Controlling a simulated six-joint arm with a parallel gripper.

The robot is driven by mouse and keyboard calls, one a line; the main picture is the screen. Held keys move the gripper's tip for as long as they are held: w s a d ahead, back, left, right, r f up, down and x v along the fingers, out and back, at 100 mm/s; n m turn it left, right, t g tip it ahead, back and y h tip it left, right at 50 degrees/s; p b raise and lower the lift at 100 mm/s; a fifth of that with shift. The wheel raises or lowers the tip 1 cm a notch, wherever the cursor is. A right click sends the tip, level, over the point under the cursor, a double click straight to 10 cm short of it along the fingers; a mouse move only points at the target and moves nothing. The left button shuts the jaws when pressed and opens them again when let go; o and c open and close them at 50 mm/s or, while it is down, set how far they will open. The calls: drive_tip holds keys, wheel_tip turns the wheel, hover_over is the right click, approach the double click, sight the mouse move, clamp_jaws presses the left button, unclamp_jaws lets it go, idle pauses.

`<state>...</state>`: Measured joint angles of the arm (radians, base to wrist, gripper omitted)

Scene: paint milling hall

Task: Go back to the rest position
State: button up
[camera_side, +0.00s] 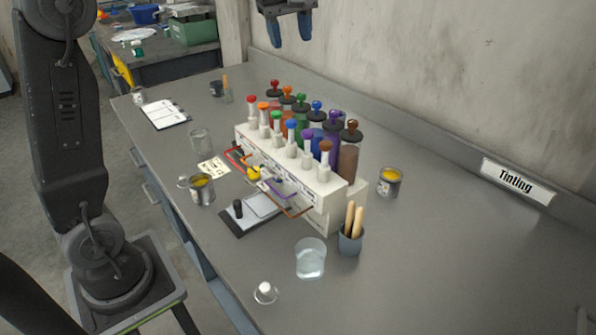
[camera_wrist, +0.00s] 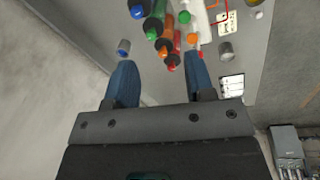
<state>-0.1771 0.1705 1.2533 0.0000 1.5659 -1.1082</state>
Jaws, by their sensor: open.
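My gripper (camera_side: 291,30) is at the top of the side view, high above the bench near the wall. Its two blue fingers are apart with nothing between them. In the wrist view my gripper (camera_wrist: 162,85) is also open and empty, with the bench far below. The white dispenser rack (camera_side: 319,202) stands on the grey bench (camera_side: 455,255), away from my gripper. It carries two rows of upright colour cylinders with coloured knobs. The wrist view shows several of these knobs, including a blue knob (camera_wrist: 137,12) and a green knob (camera_wrist: 152,33).
Around the rack stand a paint can (camera_side: 389,182), a handled can with yellow paint (camera_side: 201,190), a water glass (camera_side: 310,258) and a cup of wooden sticks (camera_side: 350,242). A clipboard (camera_side: 166,115) lies further back. The wall (camera_side: 420,70) runs behind the bench. The bench's right part is clear.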

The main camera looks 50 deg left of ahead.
drive_tip(key=s+d+f+m+t, duration=0.2)
drive_tip(key=s+f+m, duration=0.5)
drive_tip(key=s, duration=0.4)
drive_tip(key=s+d+f+m+t, duration=0.1)
drive_tip(key=s+d+f+m, duration=0.4)
drive_tip(key=s, duration=0.6)
wheel_tip(320, 180, down, 2)
drive_tip(key=m, duration=0.2)
drive_tip(key=shift+d+f+m+t, duration=0.15)
drive_tip(key=shift+d+m+t, duration=0.1)
drive_tip(key=shift+m+t, duration=0.15)
idle(0.8)
